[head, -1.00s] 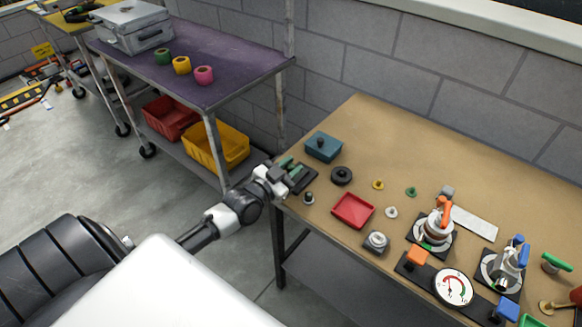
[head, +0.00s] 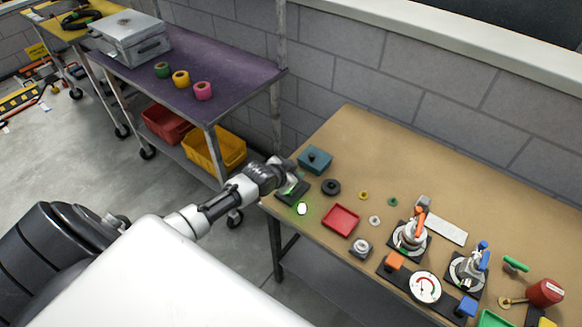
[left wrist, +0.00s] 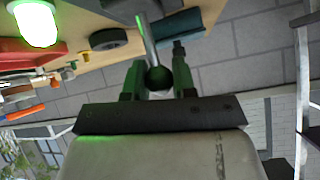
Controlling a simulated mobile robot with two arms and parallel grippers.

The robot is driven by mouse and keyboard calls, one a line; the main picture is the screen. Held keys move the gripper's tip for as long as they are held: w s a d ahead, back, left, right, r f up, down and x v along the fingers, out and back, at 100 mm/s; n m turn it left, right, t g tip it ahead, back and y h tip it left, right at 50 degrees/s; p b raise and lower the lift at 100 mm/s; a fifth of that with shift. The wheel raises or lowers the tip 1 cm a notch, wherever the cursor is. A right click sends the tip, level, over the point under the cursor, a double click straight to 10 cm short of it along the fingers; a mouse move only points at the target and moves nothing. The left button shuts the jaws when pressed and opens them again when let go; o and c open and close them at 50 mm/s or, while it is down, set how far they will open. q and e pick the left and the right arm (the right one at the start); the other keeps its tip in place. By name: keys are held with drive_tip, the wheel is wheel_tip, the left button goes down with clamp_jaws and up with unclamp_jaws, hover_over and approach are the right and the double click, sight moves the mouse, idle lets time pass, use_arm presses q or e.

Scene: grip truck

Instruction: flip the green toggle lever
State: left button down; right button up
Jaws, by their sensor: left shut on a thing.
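The toggle lever shows in the left wrist view as a metal rod with a dark ball knob (left wrist: 158,77). My left gripper (left wrist: 158,82) is shut on it, one finger on each side of the knob. In the head view my left gripper (head: 290,181) is at the left end of the workbench, over the lever's dark base plate (head: 292,195), and mostly hides the lever. A small lamp (head: 302,209) beside the plate glows bright white-green; it also shows in the left wrist view (left wrist: 34,22). My right gripper is not in view.
A blue-grey box (head: 315,160) and a black round knob (head: 331,187) stand close to the gripper. A red tray (head: 341,220) lies to the right. Valves and a gauge (head: 425,288) stand further right. The back of the workbench (head: 400,150) is clear.

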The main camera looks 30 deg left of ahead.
use_arm(q)
drive_tip(key=shift+w+g+p, duration=0.4)
drive_tip(key=shift+w+g, duration=0.4)
drive_tip(key=shift+g, duration=0.4)
drive_tip(key=shift+w+d+f+g, duration=0.1)
drive_tip(key=shift+w+f+g, duration=0.15)
drive_tip(key=shift+g, duration=0.3)
drive_tip(key=shift+w+f+g, duration=0.15)
drive_tip(key=shift+w+g, duration=0.05)
drive_tip(key=shift+g, duration=0.35)
drive_tip(key=c, duration=0.9)
unclamp_jaws()
drive_tip(key=v, duration=1)
drive_tip(key=shift+s+d+r, duration=0.15)
drive_tip(key=shift+r, duration=0.2)
